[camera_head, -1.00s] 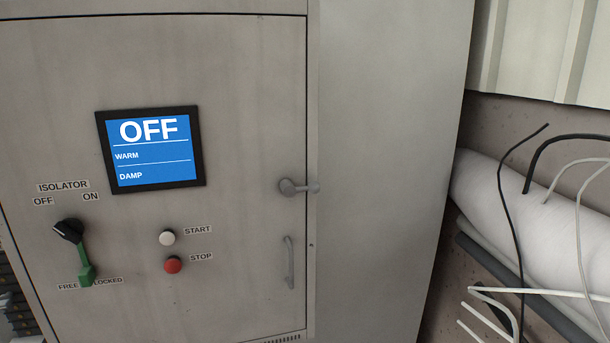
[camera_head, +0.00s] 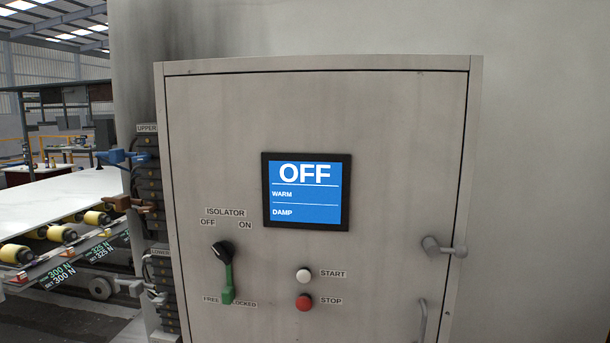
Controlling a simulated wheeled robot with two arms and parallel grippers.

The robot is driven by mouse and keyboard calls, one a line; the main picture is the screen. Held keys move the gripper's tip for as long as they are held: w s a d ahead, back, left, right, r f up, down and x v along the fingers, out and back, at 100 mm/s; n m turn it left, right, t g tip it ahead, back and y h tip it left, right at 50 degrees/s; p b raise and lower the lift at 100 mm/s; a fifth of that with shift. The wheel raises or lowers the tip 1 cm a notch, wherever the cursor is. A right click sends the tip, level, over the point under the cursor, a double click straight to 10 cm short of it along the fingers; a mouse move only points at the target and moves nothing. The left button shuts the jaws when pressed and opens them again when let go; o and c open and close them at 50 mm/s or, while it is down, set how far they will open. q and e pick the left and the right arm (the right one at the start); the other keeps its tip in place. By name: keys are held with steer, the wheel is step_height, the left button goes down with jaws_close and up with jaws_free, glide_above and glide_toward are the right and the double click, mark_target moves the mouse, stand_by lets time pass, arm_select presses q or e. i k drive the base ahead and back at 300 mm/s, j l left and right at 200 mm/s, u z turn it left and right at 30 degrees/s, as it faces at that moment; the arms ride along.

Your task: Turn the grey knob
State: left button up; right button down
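A grey metal knob (camera_head: 431,244) with a short lever sits at the right edge of the cabinet door (camera_head: 380,130). The lever points right across the door's edge. The door is shut. A black rotary isolator switch (camera_head: 222,251) with a green lever (camera_head: 229,284) is at the lower left of the door; the green lever hangs down between the FREE and LOCKED labels. The screen (camera_head: 306,192) reads OFF, WARM and DAMP. Neither gripper shows in the head view.
A white START button (camera_head: 303,275) and a red STOP button (camera_head: 303,302) are below the screen. A grey pull handle (camera_head: 421,320) is under the knob. Dark stacked blocks (camera_head: 150,185) line the cabinet's left side. A bench with yellow rollers (camera_head: 62,234) stands farther left.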

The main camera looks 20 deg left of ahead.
mark_target(162, 299)
steer(key=u, duration=1.5)
